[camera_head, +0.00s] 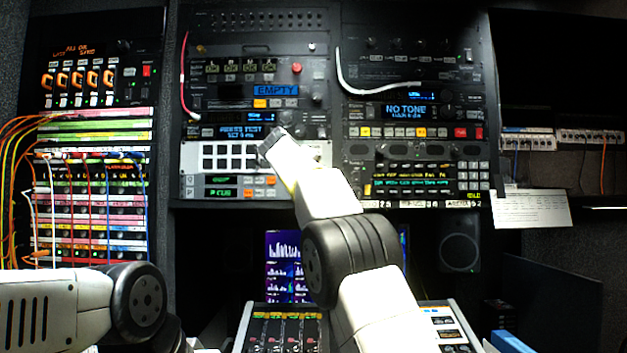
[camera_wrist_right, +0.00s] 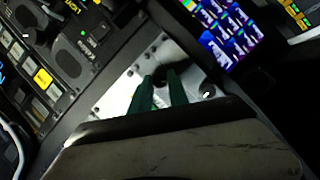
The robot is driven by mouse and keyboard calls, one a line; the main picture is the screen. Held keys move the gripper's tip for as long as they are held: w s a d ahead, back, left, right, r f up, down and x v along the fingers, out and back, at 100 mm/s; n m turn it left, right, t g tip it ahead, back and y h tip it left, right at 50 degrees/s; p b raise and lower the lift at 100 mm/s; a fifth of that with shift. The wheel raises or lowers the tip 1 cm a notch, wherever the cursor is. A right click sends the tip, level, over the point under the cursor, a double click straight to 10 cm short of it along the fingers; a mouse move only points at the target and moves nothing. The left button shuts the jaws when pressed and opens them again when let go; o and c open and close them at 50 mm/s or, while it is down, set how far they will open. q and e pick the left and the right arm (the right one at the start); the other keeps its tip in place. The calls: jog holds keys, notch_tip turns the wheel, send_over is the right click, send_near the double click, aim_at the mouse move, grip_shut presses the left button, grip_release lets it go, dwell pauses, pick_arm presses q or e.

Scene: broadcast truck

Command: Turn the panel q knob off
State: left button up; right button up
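The panel with the Q label (camera_head: 188,181) has a small green display (camera_head: 221,180) and a row of lit buttons (camera_head: 258,180), just above the P row. In the head view my right arm covers the right part of this strip, and any knob there is hidden. My right gripper (camera_wrist_right: 160,76) shows in the wrist view as two dark green fingers over a bright metal panel (camera_wrist_right: 120,96), with a narrow gap between them. A dark round knob shape is at the fingertips; whether they touch it cannot be told. A second small knob (camera_wrist_right: 207,91) sits to their right.
Rack units with buttons and displays (camera_head: 405,110) surround the arm. A patch bay (camera_head: 92,215) with coloured cables is at left. A monitor (camera_head: 284,268), a speaker (camera_head: 459,252) and a mixing desk (camera_head: 285,328) are below. My left forearm is at lower left.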

jog(key=o, duration=0.3)
jog(key=shift+o, duration=0.2)
jog(key=v, duration=0.7)
jog(key=shift+s, duration=0.3)
jog(key=shift+a, duration=0.2)
